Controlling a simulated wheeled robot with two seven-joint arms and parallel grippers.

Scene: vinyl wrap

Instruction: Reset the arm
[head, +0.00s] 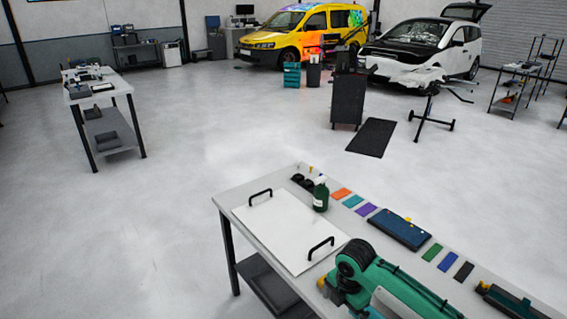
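Neither of my grippers shows in the head view, and no arm of mine can be made out with certainty. A large teal and black device (398,287) is at the bottom of the view, over the front part of the near workbench (229,197). It has a round, ribbed black end at its upper left. Its lower part is cut off by the frame edge, and I cannot tell what it is.
The workbench holds a white panel with two black handles (290,229), a dark green bottle (320,194), coloured swatches (432,252), a blue pad (399,229) and another teal tool (512,299). Open floor separates it from another table (101,90), a yellow van (302,35) and a white car (425,47).

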